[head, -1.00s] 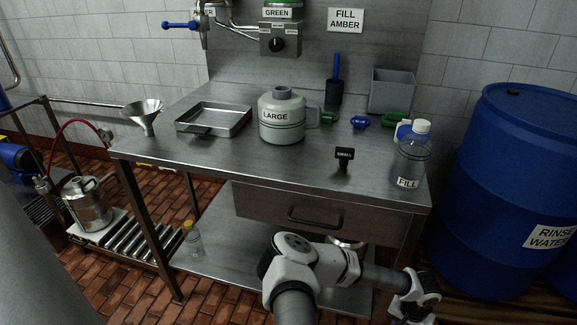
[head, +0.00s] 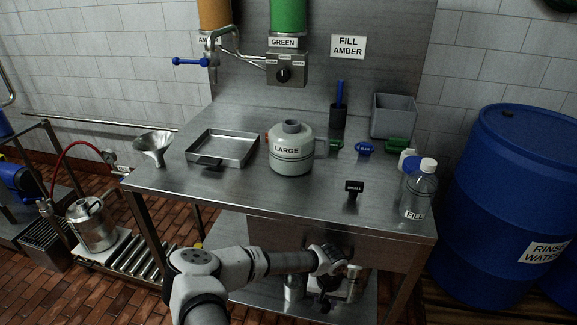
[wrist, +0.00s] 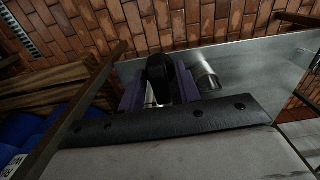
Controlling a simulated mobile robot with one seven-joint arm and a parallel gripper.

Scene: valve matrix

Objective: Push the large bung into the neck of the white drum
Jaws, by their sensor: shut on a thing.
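The white drum (head: 292,157), pale with a LARGE label and a side handle, stands upright on the steel bench in the head view. Its grey neck (head: 291,127) points up. A black bung marked SMALL (head: 354,188) stands on the bench to its right. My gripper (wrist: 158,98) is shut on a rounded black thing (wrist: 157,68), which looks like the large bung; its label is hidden. In the head view my gripper is low in front of the bench's drawer, below the bench top and apart from the drum.
A steel tray (head: 222,148) and a funnel (head: 153,148) are left of the drum. A FILL bottle (head: 420,190) stands at the right edge. The bench's front edge lies between my gripper and the drum. A blue barrel (head: 515,190) stands right.

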